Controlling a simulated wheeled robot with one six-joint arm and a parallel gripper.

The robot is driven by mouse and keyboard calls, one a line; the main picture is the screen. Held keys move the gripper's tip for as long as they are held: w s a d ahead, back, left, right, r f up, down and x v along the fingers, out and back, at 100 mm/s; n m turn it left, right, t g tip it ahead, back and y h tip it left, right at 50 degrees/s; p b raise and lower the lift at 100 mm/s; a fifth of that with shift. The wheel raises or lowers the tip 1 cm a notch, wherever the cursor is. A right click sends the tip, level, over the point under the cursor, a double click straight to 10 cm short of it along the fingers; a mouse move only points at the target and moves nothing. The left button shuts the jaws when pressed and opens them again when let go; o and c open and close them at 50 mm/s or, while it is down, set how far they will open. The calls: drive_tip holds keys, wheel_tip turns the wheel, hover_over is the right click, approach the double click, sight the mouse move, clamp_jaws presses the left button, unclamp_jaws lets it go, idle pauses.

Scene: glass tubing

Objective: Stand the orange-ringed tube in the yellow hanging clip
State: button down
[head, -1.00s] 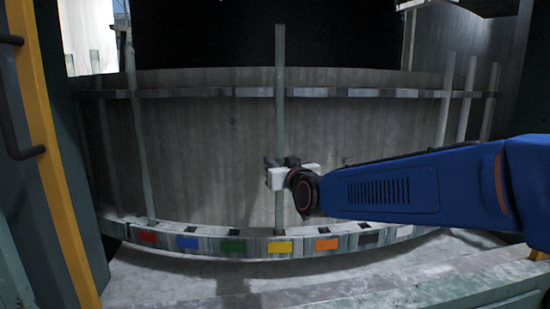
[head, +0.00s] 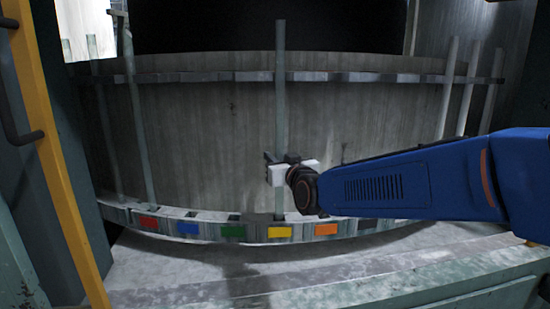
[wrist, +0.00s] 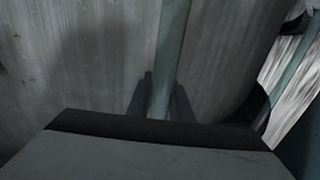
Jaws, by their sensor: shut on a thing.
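A long, pale grey-green tube (head: 281,110) stands nearly upright in my gripper (head: 279,172). The gripper is shut on its lower half. The wrist view shows the tube (wrist: 170,45) between the two dark fingers (wrist: 161,98). No orange ring shows on the visible part. The yellow tag (head: 280,232) is on the lower rail, directly below the tube. The tube's lower end meets the top of that rail behind the tag; I cannot tell whether it is seated. Higher up, the tube crosses the upper rail (head: 220,77); whether a clip holds it there is unclear.
The lower curved rail carries red (head: 149,223), blue (head: 188,228), green (head: 233,230) and orange (head: 326,229) tags. Other tubes stand at the left (head: 140,130) and right (head: 447,90). A curved grey wall (head: 210,140) lies behind. A yellow post (head: 55,170) stands at left.

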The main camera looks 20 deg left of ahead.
drive_tip(key=c, duration=1.5)
unclamp_jaws()
drive_tip(key=v, duration=1.7)
drive_tip(key=d+f+m+g+h, duration=0.15)
drive_tip(key=d+f, duration=0.25)
drive_tip(key=d, duration=0.5)
drive_tip(key=s+d+f+m+g+h, duration=0.1)
drive_tip(key=d+f+h, duration=0.2)
drive_tip(key=d, duration=0.5)
drive_tip(key=d+f+m+g+h, duration=0.15)
drive_tip(key=d+f, duration=0.25)
drive_tip(key=d, duration=0.5)
drive_tip(key=s+d+f+m+g+h, duration=0.1)
drive_tip(key=s+d+f+h, duration=0.1)
drive_tip(key=s+d, duration=0.4)
drive_tip(key=s+d+f+m+g+h, duration=0.2)
drive_tip(key=s+d+f, duration=0.3)
drive_tip(key=s+d, duration=0.1)
drive_tip(key=s+d+f+m+g+h, duration=0.1)
drive_tip(key=s+d+f+h, duration=0.1)
drive_tip(key=s+d+f, duration=0.2)
drive_tip(key=shift+s+d+m, duration=0.15)
drive_tip(key=shift+s+d, duration=0.6)
drive_tip(key=shift+d, duration=0.3)
drive_tip(key=shift+s+d+m, duration=0.15)
drive_tip(key=shift+s+d, duration=0.55)
drive_tip(key=shift+d, duration=0.35)
